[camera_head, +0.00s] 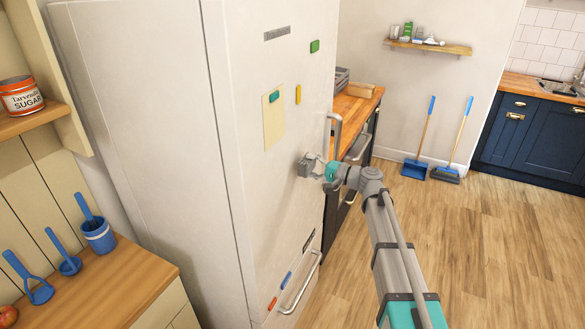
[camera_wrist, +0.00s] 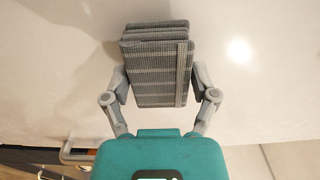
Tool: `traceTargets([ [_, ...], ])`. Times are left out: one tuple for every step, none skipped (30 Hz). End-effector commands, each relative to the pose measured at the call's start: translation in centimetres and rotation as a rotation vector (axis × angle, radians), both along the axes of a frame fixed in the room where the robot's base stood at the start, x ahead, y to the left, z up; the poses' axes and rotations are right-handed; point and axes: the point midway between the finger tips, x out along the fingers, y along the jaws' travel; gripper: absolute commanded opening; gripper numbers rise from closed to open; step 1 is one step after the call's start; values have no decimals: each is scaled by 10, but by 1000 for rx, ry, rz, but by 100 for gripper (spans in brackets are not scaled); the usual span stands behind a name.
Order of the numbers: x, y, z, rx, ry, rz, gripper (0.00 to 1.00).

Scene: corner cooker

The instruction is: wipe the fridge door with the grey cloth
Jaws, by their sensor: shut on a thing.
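The fridge door (camera_head: 266,180) is a tall off-white panel that fills the middle of the head view. In the wrist view its pale surface (camera_wrist: 250,80) fills most of the picture. My gripper (camera_head: 311,166) is at the door's right part, about mid-height, left of the upper handle. In the wrist view my gripper (camera_wrist: 160,90) is shut on the folded grey cloth (camera_wrist: 155,72), with a finger on each side. The cloth (camera_head: 304,169) is at the door's face in the head view; I cannot tell whether it touches. Its far side is hidden.
Several magnets and a note (camera_head: 273,120) are on the door. An upper handle (camera_head: 334,135) and a lower handle (camera_head: 301,285) stick out from it. A wooden counter (camera_head: 358,105) stands behind. The floor (camera_head: 480,240) at the right is open.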

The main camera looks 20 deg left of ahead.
Motion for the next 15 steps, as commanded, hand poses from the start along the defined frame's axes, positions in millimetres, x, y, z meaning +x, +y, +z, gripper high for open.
traceTargets([
  [-1,-5,0,0,0,-1,22],
  [-1,-7,0,0,0,-1,22],
  [-2,-10,0,0,0,-1,22],
  [-2,-13,0,0,0,0,22],
  [-2,-15,0,0,0,0,22],
  [-2,-19,0,0,0,0,22],
  [-3,-21,0,0,0,0,22],
  [-3,-24,0,0,0,-1,22],
  [-3,-27,0,0,0,-1,22],
  [-3,-28,0,0,0,-1,22],
  [-3,-30,0,0,0,-1,22],
  [-3,-31,0,0,0,0,22],
  [-3,-32,0,0,0,0,22],
  [-3,-33,0,0,0,1,22],
  [-3,-33,0,0,0,1,22],
])
